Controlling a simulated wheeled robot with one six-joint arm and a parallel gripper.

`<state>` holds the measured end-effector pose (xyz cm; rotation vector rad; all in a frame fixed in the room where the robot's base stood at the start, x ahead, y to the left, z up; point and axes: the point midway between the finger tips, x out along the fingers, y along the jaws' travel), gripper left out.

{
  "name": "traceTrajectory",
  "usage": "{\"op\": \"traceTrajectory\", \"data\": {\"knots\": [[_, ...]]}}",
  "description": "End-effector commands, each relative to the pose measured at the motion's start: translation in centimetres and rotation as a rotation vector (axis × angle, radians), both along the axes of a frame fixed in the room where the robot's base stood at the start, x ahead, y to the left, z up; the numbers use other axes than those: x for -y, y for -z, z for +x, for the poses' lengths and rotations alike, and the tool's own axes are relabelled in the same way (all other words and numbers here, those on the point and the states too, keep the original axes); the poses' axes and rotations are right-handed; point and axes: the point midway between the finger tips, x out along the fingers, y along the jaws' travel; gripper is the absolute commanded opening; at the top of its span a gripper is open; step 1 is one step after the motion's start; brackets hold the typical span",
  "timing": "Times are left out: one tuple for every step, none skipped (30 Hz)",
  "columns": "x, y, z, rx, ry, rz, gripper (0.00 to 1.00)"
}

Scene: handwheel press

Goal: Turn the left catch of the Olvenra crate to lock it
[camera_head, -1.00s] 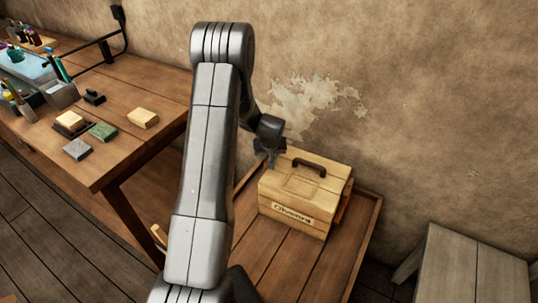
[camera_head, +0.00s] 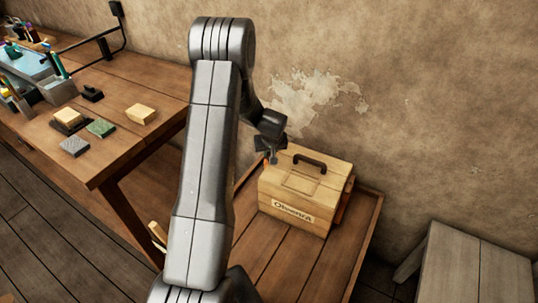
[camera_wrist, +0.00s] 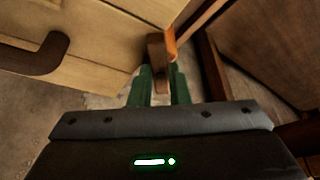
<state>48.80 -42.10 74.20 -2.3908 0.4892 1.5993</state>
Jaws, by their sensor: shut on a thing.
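The Olvenra crate (camera_head: 300,190) is a pale wooden box with a dark handle (camera_head: 310,163) on its lid and a name label on its front. My gripper (camera_head: 270,160) is at the crate's left end, near the top edge. In the wrist view, the green fingertips of my gripper (camera_wrist: 160,74) are shut on the left catch (camera_wrist: 156,50), a brown wooden piece with an orange part at its side. The catch stands beside the crate's edge (camera_wrist: 105,65). An orange piece (camera_head: 341,213) shows at the crate's right end.
The crate stands on a low wooden table with a raised rim (camera_head: 372,225). A workbench (camera_head: 150,150) with blocks and tools stands at left. A grey bench (camera_head: 460,265) is at lower right. The plaster wall (camera_head: 430,120) is close behind the crate.

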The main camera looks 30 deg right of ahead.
Motion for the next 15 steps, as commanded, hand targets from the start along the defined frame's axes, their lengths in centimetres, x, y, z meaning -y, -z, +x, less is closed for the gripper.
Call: {"op": "traceTrajectory", "data": {"knots": [[0.12, 0.63, 0.0, 0.003, -0.017, -0.002, 0.0], [0.12, 0.67, -0.01, 0.002, -0.032, -0.002, 0.0], [0.18, 0.7, -0.02, 0.003, -0.05, -0.003, 0.0], [0.19, 0.76, -0.04, 0.003, -0.066, -0.001, 0.0], [0.23, 0.79, -0.04, 0.003, -0.084, -0.003, 0.0], [0.27, 0.77, -0.04, 0.003, -0.108, -0.003, 0.0], [0.29, 0.8, -0.03, 0.004, -0.126, -0.004, 0.0], [0.28, 0.82, -0.02, 0.003, -0.144, -0.002, 0.0], [0.29, 0.8, -0.03, 0.003, -0.17, -0.002, 0.0], [0.32, 0.77, -0.04, 0.004, -0.19, -0.003, 0.0], [0.32, 0.79, -0.05, 0.002, -0.209, -0.002, 0.0], [0.38, 0.76, -0.07, 0.003, -0.236, -0.003, 0.0], [0.42, 0.72, -0.06, 0.003, -0.256, -0.003, 0.0], [0.44, 0.7, -0.07, 0.003, -0.277, -0.003, 0.0], [0.46, 0.72, -0.09, 0.003, -0.305, -0.003, 0.0]]}}
